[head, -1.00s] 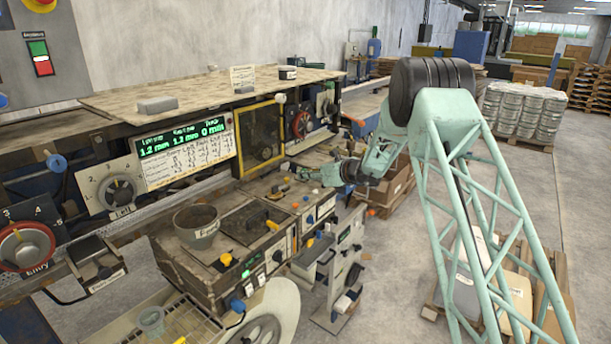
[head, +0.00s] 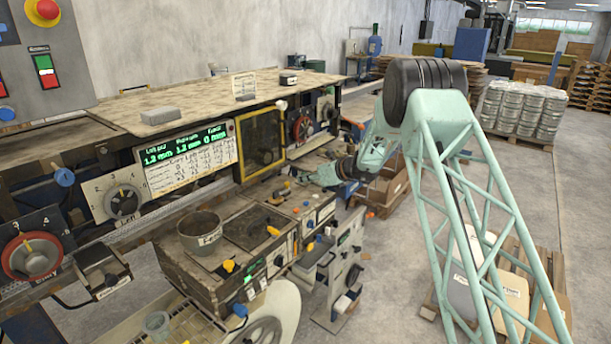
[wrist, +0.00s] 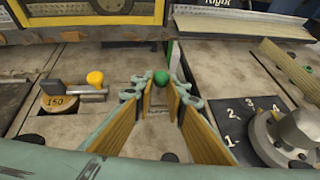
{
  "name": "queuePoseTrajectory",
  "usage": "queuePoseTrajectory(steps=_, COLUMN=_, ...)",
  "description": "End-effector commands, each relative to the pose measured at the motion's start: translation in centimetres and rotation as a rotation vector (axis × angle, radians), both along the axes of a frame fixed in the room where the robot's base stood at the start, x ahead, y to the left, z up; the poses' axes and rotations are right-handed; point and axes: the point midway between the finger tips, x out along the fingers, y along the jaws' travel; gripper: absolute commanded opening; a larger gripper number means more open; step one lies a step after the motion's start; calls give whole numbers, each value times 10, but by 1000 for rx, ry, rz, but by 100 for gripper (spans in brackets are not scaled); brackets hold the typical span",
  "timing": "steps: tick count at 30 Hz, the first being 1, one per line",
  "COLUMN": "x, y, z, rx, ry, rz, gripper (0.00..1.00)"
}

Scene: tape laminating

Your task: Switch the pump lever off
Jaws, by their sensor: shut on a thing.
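In the wrist view a lever with a round green knob (wrist: 160,77) stands between my gripper's fingertips. My gripper (wrist: 160,90) is closed in on it, with one padded finger on each side. The label on the panel below the knob is too blurred to read, so I cannot confirm from it that this is the pump lever. In the head view my gripper (head: 312,177) is small, over the far end of the control bench, and the green knob cannot be made out there.
A yellow-knobbed lever (wrist: 95,79) beside a disc marked 150 (wrist: 59,99) is left of my gripper. A metal knob on a numbered dial (wrist: 297,130) is at the right. In the head view a grey pot (head: 200,231) stands on the nearer bench.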

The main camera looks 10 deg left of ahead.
Motion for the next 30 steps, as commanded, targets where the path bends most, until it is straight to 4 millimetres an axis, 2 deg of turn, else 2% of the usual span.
queuePoseTrajectory(steps=30, x=4, y=8, z=7, rx=-178, ry=110, rz=0, gripper=2)
